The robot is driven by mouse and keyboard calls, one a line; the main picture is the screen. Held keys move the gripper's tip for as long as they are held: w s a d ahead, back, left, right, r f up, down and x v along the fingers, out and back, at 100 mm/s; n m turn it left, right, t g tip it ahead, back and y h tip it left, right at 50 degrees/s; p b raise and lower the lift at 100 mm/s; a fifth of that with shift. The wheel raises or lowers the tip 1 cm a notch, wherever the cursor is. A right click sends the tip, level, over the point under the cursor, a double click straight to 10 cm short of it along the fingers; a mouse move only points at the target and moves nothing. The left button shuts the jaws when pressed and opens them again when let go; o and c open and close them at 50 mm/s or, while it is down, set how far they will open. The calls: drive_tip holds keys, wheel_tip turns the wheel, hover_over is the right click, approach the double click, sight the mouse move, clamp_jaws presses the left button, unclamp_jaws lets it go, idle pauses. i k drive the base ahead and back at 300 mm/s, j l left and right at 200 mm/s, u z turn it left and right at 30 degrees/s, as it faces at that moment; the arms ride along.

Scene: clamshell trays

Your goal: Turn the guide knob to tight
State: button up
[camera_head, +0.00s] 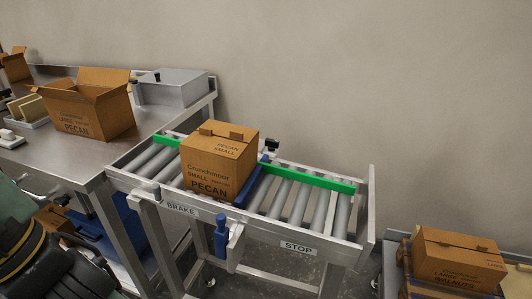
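The rail runs along the far side of the rollers and is partly hidden behind the carton. My gripper is out of view. Dark rounded parts with a yellow band at the lower left look like my arm, clear of the conveyor.
The closed PECAN carton (216,163) sits on the rollers against a blue bar (254,187). A blue handle (221,236) hangs at the front between BRAKE and STOP labels. An open carton (87,107) and grey box (174,88) stand on the steel table. Cartons (458,262) stand lower right.

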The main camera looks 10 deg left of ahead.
sight(272, 145)
drive_tip(key=l+u, duration=0.35)
drive_tip(key=l, duration=0.9)
drive_tip(key=i, duration=0.55)
